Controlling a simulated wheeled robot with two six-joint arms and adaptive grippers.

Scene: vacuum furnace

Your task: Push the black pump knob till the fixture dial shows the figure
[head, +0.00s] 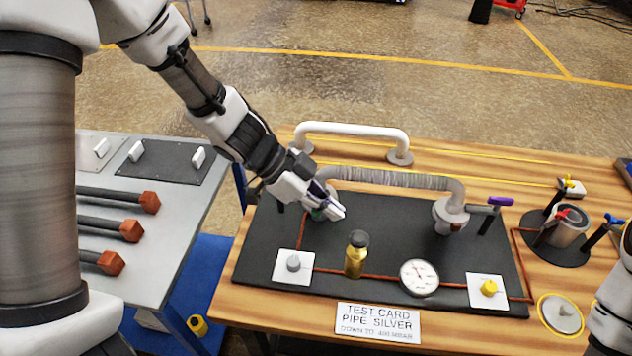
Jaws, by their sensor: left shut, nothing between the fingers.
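The fixture dial (419,277) is a round white gauge at the front of the black board; its needle reading is too small to tell. I cannot pick out a black pump knob for certain. A grey knob (293,263) and a yellow knob (489,287) sit on white plates. My right gripper is out of view.
A brass bottle (355,257) stands left of the dial. A ribbed grey pipe (395,178) arches behind, and a white pipe (355,130) lies further back. A metal canister (569,225) with coloured handles stands right. A grey bench (155,250) holds rods at left.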

